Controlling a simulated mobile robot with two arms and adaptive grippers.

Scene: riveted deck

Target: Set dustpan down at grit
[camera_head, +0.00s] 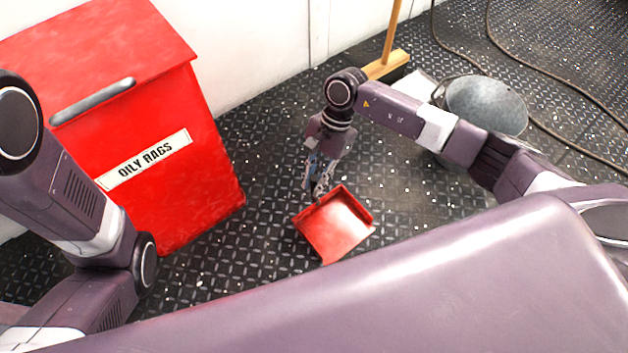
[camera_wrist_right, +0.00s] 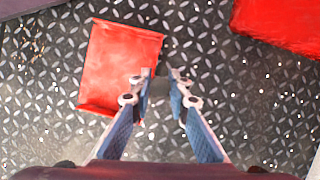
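The red dustpan (camera_head: 337,228) is low over or on the dark floor in the middle of the head view; I cannot tell whether it touches. It also shows in the right wrist view (camera_wrist_right: 120,68). My right gripper (camera_head: 318,190) is at its handle side. In the right wrist view the fingertips (camera_wrist_right: 160,76) close from both sides on the dark handle (camera_wrist_right: 159,88). Pale grit (camera_head: 266,200) lies scattered as small specks on the floor around the pan. My left arm shows at the left, but its gripper is out of sight.
A red bin (camera_head: 200,150) labelled "OILY RAGS" stands left of the dustpan. A metal bucket (camera_head: 487,105) stands behind my right arm. A broom (camera_head: 387,65) rests near the white wall, and cables (camera_head: 545,65) cross the floor at right. Floor between bin and dustpan is clear except specks.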

